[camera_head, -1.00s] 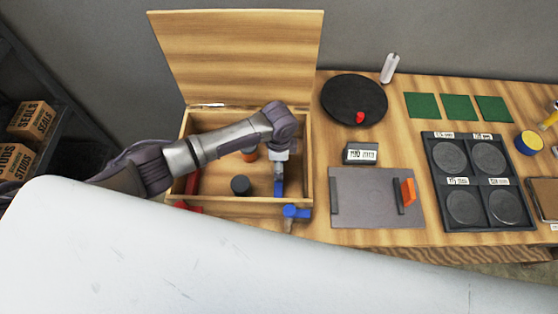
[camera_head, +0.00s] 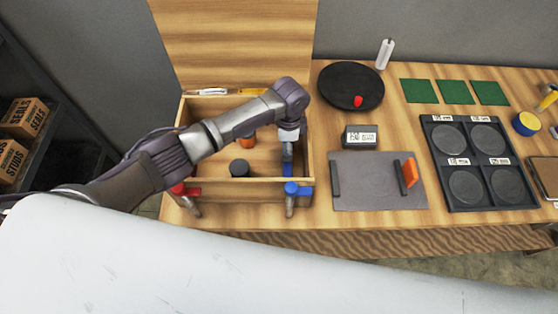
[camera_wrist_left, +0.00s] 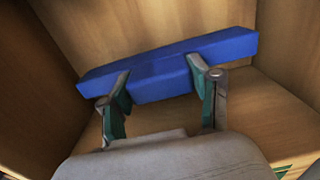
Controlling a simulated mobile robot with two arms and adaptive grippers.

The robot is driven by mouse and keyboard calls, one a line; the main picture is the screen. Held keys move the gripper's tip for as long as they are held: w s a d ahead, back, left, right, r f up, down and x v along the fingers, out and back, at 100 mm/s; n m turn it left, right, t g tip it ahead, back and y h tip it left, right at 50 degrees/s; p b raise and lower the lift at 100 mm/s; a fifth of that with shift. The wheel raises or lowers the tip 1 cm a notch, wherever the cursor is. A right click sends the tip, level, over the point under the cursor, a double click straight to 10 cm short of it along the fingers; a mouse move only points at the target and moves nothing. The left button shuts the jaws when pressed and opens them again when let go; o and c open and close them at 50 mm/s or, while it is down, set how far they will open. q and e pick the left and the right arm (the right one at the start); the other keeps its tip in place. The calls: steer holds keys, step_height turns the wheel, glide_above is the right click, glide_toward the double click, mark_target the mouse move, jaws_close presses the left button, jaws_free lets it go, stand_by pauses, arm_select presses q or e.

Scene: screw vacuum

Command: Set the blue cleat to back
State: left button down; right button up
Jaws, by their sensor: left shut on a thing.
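The blue cleat (camera_head: 287,169) is a blue bar inside the open wooden box, near its front right corner. In the left wrist view the blue cleat (camera_wrist_left: 205,58) is a long bar with a thicker middle block. My left gripper (camera_head: 288,150) reaches down into the box over it. In the wrist view the fingers of my left gripper (camera_wrist_left: 160,88) are shut on the middle block, one on each side. In the head view my arm and gripper hide part of the cleat. My right gripper is not in view.
The wooden box (camera_head: 225,182) has its lid (camera_head: 235,45) up, and holds a dark cylinder (camera_head: 239,168) and an orange one (camera_head: 249,142). A blue-handled fitting (camera_head: 292,188) and a red one (camera_head: 185,190) are at its front. A grey plate (camera_head: 365,190) lies right.

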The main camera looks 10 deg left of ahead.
arm_select(q)
steer(key=shift+d+r, duration=0.1)
steer(key=shift+d, duration=0.25)
steer(key=shift+c, duration=1.2)
jaws_free()
steer(key=shift+w, duration=0.1)
steer(key=shift+r, duration=0.1)
step_height(320, 180, up, 12)
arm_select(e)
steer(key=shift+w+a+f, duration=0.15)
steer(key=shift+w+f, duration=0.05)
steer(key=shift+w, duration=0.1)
